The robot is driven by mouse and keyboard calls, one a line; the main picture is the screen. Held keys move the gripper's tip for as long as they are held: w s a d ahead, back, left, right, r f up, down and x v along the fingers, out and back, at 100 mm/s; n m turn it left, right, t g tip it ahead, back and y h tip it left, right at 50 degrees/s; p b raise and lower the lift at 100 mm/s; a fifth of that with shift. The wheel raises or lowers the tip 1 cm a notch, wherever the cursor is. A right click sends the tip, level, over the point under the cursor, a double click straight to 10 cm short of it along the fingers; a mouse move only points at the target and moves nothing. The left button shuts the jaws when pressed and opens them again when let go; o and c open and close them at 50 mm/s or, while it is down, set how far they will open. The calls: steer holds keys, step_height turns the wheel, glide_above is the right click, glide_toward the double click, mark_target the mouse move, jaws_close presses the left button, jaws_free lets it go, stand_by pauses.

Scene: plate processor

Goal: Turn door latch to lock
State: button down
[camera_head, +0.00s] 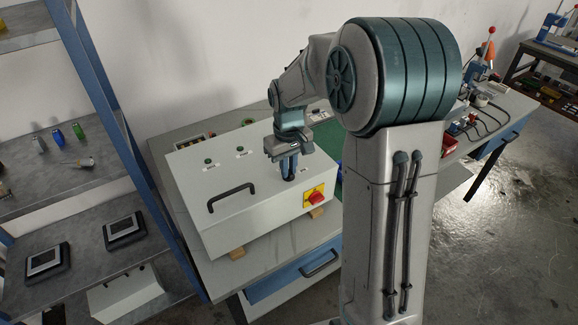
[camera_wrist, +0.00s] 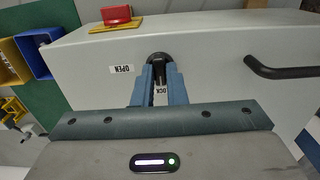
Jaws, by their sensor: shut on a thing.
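The light grey cabinet box (camera_head: 190,179) lies on the workbench with its door facing up. The black door latch (camera_wrist: 160,66) is on the door, beside an "OPEN" label (camera_wrist: 122,69) and a second label partly hidden behind my fingers, of which "OCK" shows. My gripper (camera_head: 287,172) points down at the door near the red switch. In the wrist view my gripper (camera_wrist: 159,72) has its two blue fingers shut on the latch. The fingers cover part of the latch, so its exact angle is hard to tell.
A black door handle (camera_head: 231,196) stands up from the door, left of the gripper. A red rotary switch (camera_head: 314,197) on a yellow plate is on the box's side. A shelf (camera_head: 75,190) stands left, and blue bins (camera_wrist: 34,58) stand beyond the box.

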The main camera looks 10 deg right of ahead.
steer(key=shift+r, duration=0.1)
stand_by(0.4)
steer(key=c, duration=1.5)
jaws_free()
steer(key=shift+o, duration=0.2)
step_height(320, 180, up, 14)
steer(key=b, duration=0.1)
steer(key=s+f+m+t, duration=0.1)
steer(key=s+f, duration=0.2)
steer(key=s, duration=0.8)
steer(key=s+f+m+t, duration=0.2)
steer(key=s+f, duration=0.1)
steer(key=s, duration=0.8)
steer(key=shift+d+f+m, duration=0.25)
steer(key=shift+m, duration=0.05)
